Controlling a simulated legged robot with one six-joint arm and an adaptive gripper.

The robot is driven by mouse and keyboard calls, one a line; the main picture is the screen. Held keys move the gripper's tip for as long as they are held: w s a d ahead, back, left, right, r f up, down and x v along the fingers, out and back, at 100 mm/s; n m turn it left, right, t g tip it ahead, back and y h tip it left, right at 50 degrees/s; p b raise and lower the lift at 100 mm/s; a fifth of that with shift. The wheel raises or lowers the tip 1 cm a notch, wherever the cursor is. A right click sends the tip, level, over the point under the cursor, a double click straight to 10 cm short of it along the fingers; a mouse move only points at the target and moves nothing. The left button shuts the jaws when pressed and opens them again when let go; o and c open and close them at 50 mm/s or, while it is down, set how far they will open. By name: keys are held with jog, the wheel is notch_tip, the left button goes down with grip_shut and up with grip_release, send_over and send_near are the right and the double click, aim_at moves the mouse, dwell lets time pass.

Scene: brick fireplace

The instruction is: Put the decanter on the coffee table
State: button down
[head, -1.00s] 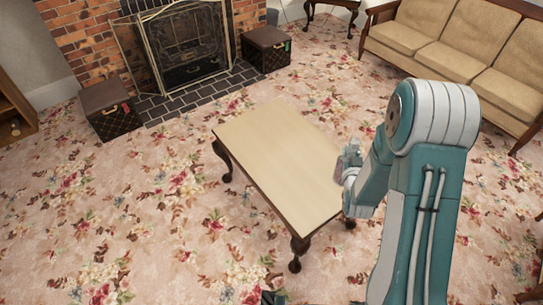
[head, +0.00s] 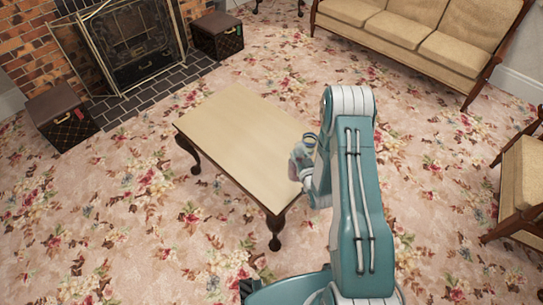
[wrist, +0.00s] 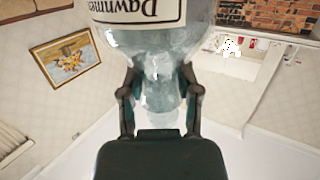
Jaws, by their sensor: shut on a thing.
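The decanter (wrist: 150,44) is clear glass with a white label, seen in the wrist view. My gripper (wrist: 158,80) is shut on its narrow neck, one finger on each side. Label and room both look inverted there, so the decanter seems roughly upright. In the head view my gripper (head: 299,166) is at the right edge of the coffee table (head: 235,135); its height above the top is hard to judge. The decanter is mostly hidden there. The table has a bare, pale wooden top and dark curved legs.
A fireplace with a metal screen (head: 125,42) stands at the back left, flanked by two dark boxes (head: 60,117) (head: 217,36). A beige sofa (head: 400,22) is at the back right, an armchair (head: 520,180) at the right. Flowered carpet around the table is clear.

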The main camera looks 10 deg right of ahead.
jog(key=w+a+f, duration=0.6)
jog(key=f, duration=0.4)
jog(key=shift+w+a+f, duration=0.2)
jog(key=shift+a+f, duration=0.15)
jog(key=shift+a, duration=0.05)
jog(key=shift+f, duration=0.1)
jog(key=shift+c, duration=1.6)
grip_release()
